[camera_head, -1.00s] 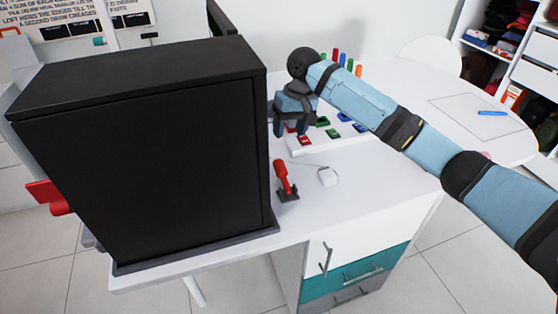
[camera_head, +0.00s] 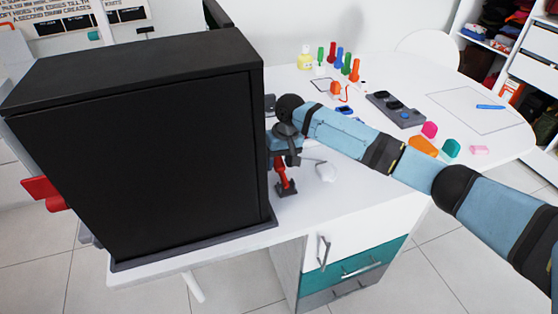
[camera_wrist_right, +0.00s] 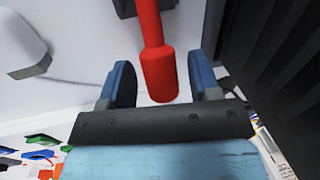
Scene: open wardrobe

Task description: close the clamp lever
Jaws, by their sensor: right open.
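The clamp's red lever (camera_head: 281,174) rises from a dark base (camera_head: 286,188) on the white table, just right of the large black cabinet. My right gripper (camera_head: 280,158) is at the lever's upper end and partly hides it. In the right wrist view the red handle (camera_wrist_right: 158,72) reaches between the two blue fingers of my right gripper (camera_wrist_right: 160,85). The fingers are apart, with gaps on both sides of the handle. The dark base (camera_wrist_right: 140,6) shows at the top edge there. My left gripper is not in view.
The black cabinet (camera_head: 140,165) stands close on the left of the lever. A small white object (camera_head: 326,172) lies right of it. Several coloured pegs and blocks, and a grey panel (camera_head: 395,110), sit farther back. The table's front right is clear.

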